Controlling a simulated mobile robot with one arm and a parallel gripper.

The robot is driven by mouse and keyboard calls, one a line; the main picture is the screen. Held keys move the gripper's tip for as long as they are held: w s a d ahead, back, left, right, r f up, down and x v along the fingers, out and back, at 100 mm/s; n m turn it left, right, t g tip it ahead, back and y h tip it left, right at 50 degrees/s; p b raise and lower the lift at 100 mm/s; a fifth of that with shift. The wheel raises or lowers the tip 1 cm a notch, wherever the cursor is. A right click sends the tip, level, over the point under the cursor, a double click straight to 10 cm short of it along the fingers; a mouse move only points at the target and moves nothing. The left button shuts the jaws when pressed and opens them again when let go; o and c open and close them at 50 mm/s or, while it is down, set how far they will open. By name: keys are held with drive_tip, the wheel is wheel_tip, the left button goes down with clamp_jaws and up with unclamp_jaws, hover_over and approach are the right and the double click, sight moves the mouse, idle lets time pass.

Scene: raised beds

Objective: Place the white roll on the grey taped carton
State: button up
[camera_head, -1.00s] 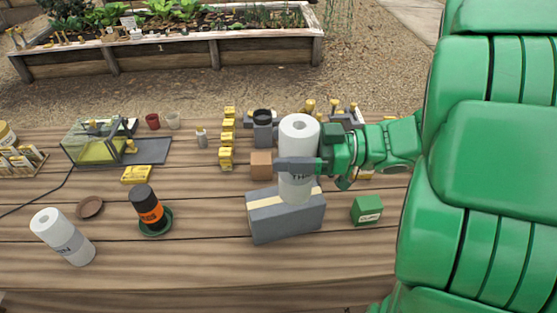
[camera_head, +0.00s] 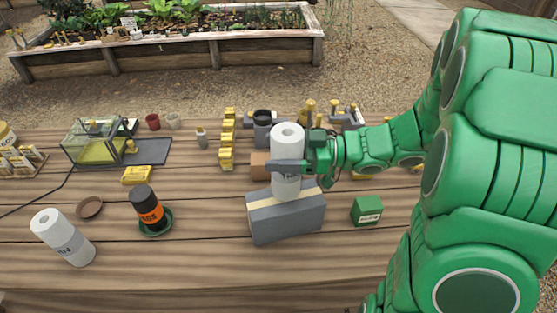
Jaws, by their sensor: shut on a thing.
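A white roll (camera_head: 287,143) stands upright at the grey taped carton (camera_head: 286,221), a grey box with a pale tape strip along its top. My gripper (camera_head: 290,167) reaches in from the right and is shut around the roll's middle. The roll's lower end (camera_head: 287,189) overlaps the carton's top in the picture and looks to be at it; whether it touches is hard to tell.
A black-and-orange can (camera_head: 147,205) stands on a green saucer left of the carton. A green box (camera_head: 367,210) is to its right. A brown block (camera_head: 259,166) and yellow boxes (camera_head: 226,158) are behind it. The table's front strip is clear.

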drive_tip(key=shift+w+f, duration=0.2)
drive_tip(key=shift+f, duration=1.65)
drive_tip(key=o, duration=1.1)
drive_tip(key=d, duration=1.2)
drive_tip(key=shift+s, duration=0.4)
